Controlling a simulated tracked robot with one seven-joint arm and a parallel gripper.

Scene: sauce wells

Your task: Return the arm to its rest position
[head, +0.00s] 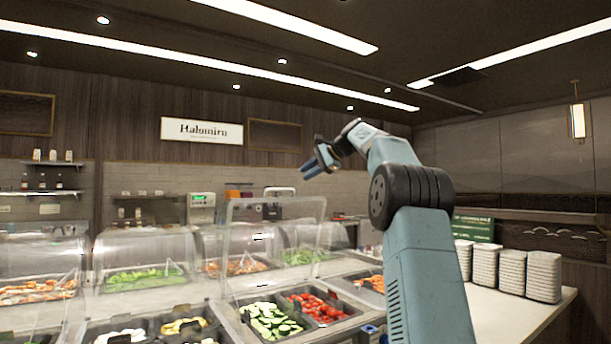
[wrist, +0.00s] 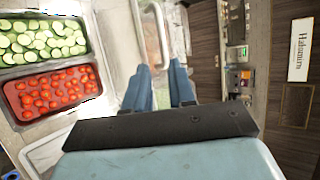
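My arm is raised over the right end of the salad counter, with its upper links bent toward the left. My gripper (head: 318,170) hangs in the air well above the food wells, at the height of the back wall. In the wrist view its two blue fingers (wrist: 160,88) stand apart with a gap between them, and nothing shows in the gap. The gripper touches nothing in either view.
Wells of sliced cucumber (head: 270,320) and tomatoes (head: 316,307) lie below. A clear raised sneeze guard (head: 270,240) stands beneath the gripper. Stacks of white containers (head: 543,276) stand on the counter right of my arm. The air around the gripper is clear.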

